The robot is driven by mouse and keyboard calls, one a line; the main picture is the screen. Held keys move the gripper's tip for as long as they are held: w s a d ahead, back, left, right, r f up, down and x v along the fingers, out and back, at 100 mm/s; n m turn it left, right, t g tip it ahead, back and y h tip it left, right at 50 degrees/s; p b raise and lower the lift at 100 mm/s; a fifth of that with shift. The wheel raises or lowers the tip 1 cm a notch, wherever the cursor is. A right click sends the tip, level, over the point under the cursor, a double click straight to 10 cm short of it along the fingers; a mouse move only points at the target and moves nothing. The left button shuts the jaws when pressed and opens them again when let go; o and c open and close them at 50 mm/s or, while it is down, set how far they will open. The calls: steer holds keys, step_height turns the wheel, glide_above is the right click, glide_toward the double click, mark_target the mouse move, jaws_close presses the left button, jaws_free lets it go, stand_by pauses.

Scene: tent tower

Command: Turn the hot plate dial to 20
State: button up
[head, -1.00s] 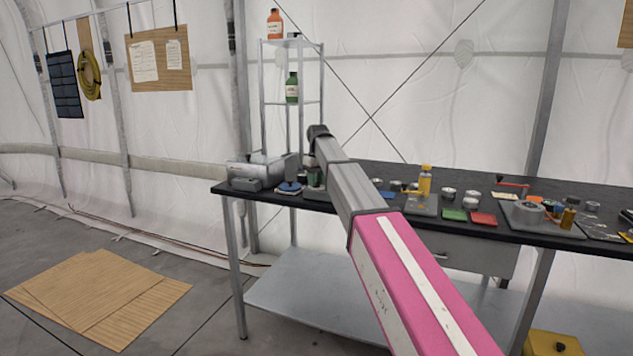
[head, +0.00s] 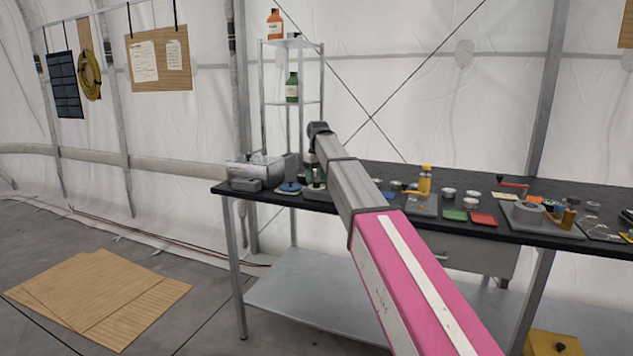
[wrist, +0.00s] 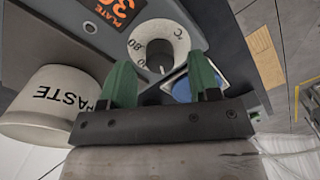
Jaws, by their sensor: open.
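The hot plate (wrist: 60,35) shows in the wrist view as a dark grey body with a display of orange digits (wrist: 124,8), cut by the top edge. Its dial (wrist: 160,45) has a white ring with dark numbers, 80 among them, and a °C mark around a dark centre. My gripper (wrist: 162,70) is open, its two green fingers standing apart on either side of the dial's near part. Contact with the dial cannot be told.
A blue round thing (wrist: 183,88) lies beside the right finger. The black table (head: 385,172) holds several small things to the right. A metal box (head: 250,170) stands at its left end.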

step_height(320, 180, up, 9)
steer(key=shift+d+r, duration=0.15)
steer(key=shift+r, duration=0.05)
steer(key=shift+w, duration=0.1)
